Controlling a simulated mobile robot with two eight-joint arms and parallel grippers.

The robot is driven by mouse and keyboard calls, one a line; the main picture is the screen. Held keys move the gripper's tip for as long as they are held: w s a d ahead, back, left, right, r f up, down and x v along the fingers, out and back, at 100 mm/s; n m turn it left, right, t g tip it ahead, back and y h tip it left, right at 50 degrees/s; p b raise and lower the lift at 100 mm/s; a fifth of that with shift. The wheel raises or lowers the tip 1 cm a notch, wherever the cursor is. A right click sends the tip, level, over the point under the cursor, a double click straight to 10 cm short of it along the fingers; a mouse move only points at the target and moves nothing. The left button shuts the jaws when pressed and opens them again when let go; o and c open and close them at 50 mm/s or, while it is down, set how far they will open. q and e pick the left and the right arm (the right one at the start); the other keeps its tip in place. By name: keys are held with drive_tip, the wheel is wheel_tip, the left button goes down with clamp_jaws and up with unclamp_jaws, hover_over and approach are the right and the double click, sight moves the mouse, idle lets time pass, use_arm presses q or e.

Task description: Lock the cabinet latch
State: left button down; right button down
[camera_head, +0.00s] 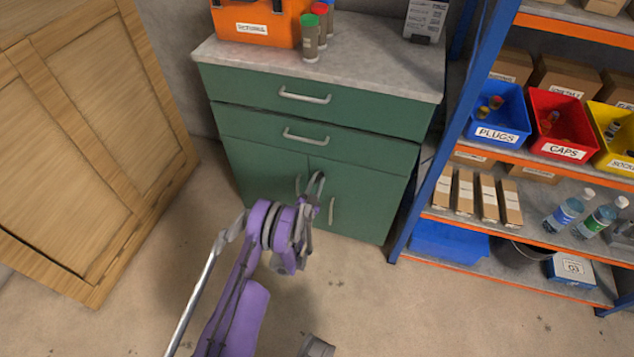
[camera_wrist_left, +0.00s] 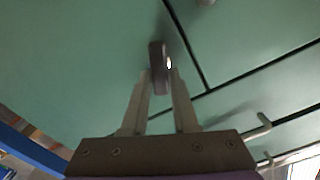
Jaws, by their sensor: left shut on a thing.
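The green cabinet (camera_head: 240,160) stands against the back wall with two drawers above two doors, which look closed. My left gripper (camera_head: 316,184) reaches to the upper middle of the doors, near the seam between them. In the left wrist view the left gripper (camera_wrist_left: 162,80) is shut on the latch (camera_wrist_left: 156,62), a dark oblong piece on the green front beside the door seam. The latch's long side runs roughly in line with the fingers. In the head view the gripper hides the latch. My right gripper is not in view.
A door handle (camera_head: 331,210) is just right of my gripper. Drawer handles (camera_head: 305,137) stick out above. A blue-framed shelf (camera_head: 440,150) with bins and bottles stands close on the right. A wooden cabinet (camera_head: 90,130) is on the left. The floor (camera_head: 400,310) in front is clear.

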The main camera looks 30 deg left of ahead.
use_arm(q)
drive_tip(key=n+b, duration=0.2)
drive_tip(key=shift+a+f+n, duration=0.1)
drive_tip(key=shift+f+n, duration=0.05)
drive_tip(key=shift+n, duration=0.25)
drive_tip(key=shift+r+n+b, duration=0.2)
drive_tip(key=shift+n+b, duration=0.45)
drive_tip(key=shift+n, duration=0.55)
drive_tip(key=shift+a, duration=0.1)
drive_tip(key=c, duration=0.7)
unclamp_jaws()
drive_tip(key=shift+s, duration=0.15)
